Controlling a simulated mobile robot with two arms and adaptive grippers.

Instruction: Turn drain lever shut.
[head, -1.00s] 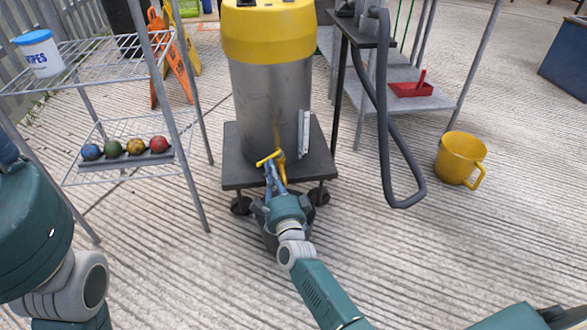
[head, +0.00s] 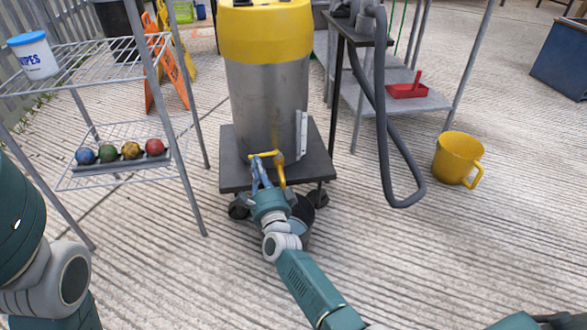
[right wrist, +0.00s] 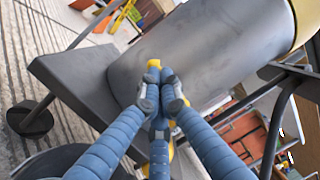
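The yellow drain lever (head: 265,154) sits on the yellow drain spout (head: 280,174) low on the front of a steel drum vacuum (head: 264,105) with a yellow top. The lever lies nearly level across the spout. My right gripper (head: 259,168) is at the lever's left end. In the right wrist view its blue fingers (right wrist: 161,92) are drawn together around the lever, whose yellow end (right wrist: 153,64) shows past the fingertips; the fingers hide the rest. My left arm is at the left edge, its gripper out of sight.
A dark bucket (head: 302,216) stands under the spout, partly behind my right arm. The vacuum rests on a dark wheeled platform (head: 235,176). A grey hose (head: 382,130) hangs at right. A wire rack (head: 120,130) stands left; a yellow mug (head: 457,157) is on the floor right.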

